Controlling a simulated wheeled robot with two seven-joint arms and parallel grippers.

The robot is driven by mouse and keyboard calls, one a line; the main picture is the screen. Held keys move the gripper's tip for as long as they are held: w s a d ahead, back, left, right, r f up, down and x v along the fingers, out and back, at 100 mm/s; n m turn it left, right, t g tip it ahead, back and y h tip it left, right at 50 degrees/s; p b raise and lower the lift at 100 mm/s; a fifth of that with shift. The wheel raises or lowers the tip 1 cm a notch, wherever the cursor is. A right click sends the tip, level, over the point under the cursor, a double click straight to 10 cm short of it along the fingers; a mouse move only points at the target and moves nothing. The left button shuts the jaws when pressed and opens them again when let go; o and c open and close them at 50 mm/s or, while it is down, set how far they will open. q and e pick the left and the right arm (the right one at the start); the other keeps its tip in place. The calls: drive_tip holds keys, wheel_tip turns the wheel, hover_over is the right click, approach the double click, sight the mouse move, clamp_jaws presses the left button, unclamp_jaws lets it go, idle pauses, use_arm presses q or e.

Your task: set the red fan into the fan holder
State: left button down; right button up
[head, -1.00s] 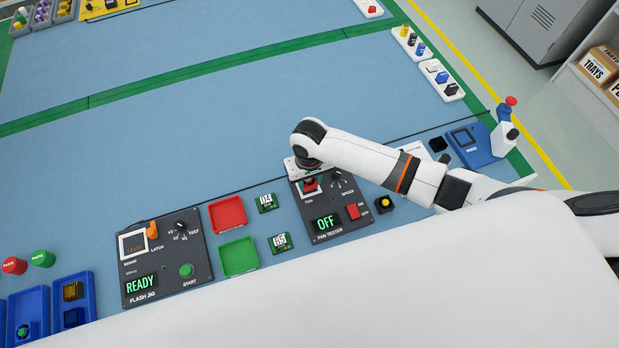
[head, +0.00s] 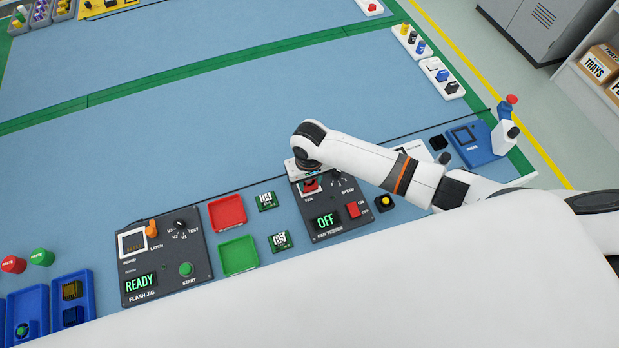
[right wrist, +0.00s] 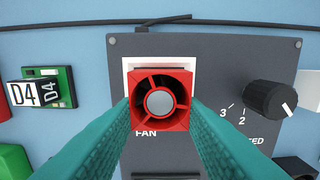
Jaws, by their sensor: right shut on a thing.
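The red fan (right wrist: 161,77), a square block with a round grey hub, is between the fingertips of my right gripper (right wrist: 161,106) in the right wrist view. The gripper is shut on it. The fan holder, a white square frame (right wrist: 128,66) on the dark fan tester panel above the word FAN, shows behind the fan. My left gripper is out of view.
The fan tester (head: 330,236) reads OFF and has a speed knob (right wrist: 270,98) and a red switch (head: 353,210). A red tray (head: 227,213), a green tray (head: 238,256) and small green boards (head: 267,202) lie left of it. The flash jig (head: 165,262) stands further left.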

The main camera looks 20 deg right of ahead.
drive_tip(key=o, duration=1.1)
drive_tip(key=shift+c, duration=0.2)
wheel_tip(320, 180, up, 12)
drive_tip(key=shift+s+f, duration=0.1)
